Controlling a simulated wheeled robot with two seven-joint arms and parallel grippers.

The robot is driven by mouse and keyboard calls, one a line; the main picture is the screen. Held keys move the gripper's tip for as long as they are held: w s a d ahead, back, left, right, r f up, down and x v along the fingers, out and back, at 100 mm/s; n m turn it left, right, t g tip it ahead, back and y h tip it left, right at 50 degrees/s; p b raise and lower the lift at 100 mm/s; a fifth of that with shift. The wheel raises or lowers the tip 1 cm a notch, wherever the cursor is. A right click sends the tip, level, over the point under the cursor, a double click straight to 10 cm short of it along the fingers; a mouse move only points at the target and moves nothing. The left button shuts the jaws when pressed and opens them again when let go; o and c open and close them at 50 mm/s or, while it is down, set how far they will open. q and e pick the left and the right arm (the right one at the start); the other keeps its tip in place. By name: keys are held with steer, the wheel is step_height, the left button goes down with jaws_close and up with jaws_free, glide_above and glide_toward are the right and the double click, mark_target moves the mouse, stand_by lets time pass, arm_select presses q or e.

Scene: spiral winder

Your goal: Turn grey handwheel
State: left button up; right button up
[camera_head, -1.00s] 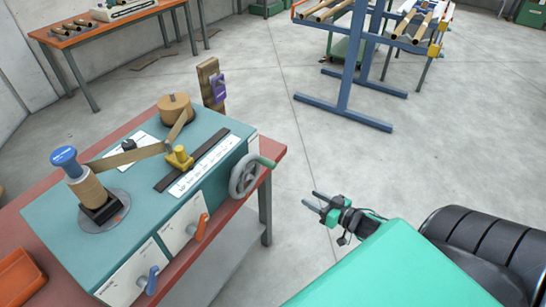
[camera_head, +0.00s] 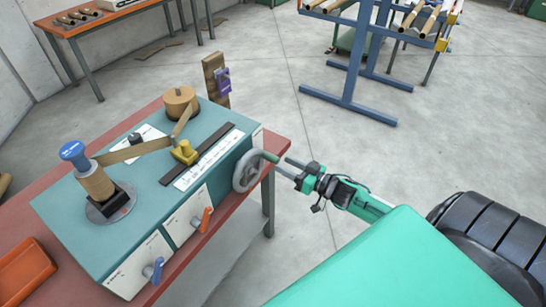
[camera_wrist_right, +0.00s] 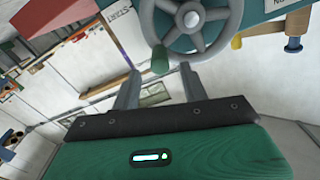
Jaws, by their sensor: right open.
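The grey handwheel (camera_head: 248,170) is on the right side of the teal winder box (camera_head: 80,232), with a green crank handle (camera_head: 270,157) on its rim. My right gripper (camera_head: 283,167) is open and empty, its fingertips close to the green handle on the wheel's right. In the right wrist view the wheel (camera_wrist_right: 190,22) is ahead at the top, and the green handle (camera_wrist_right: 160,60) hangs down beyond and between the two open fingers (camera_wrist_right: 158,82). I cannot tell whether the fingers touch it. My left gripper is not in view.
The winder stands on a red-topped bench (camera_head: 283,153). Its front has an orange lever (camera_head: 206,219) and a blue lever (camera_head: 154,271). An orange tray (camera_head: 22,268) sits at the left. A blue rack (camera_head: 348,95) stands farther back.

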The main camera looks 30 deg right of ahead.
mark_target(278, 162)
steer(key=shift+p+x, duration=0.55)
steer(key=shift+x, duration=2.35)
jaws_close()
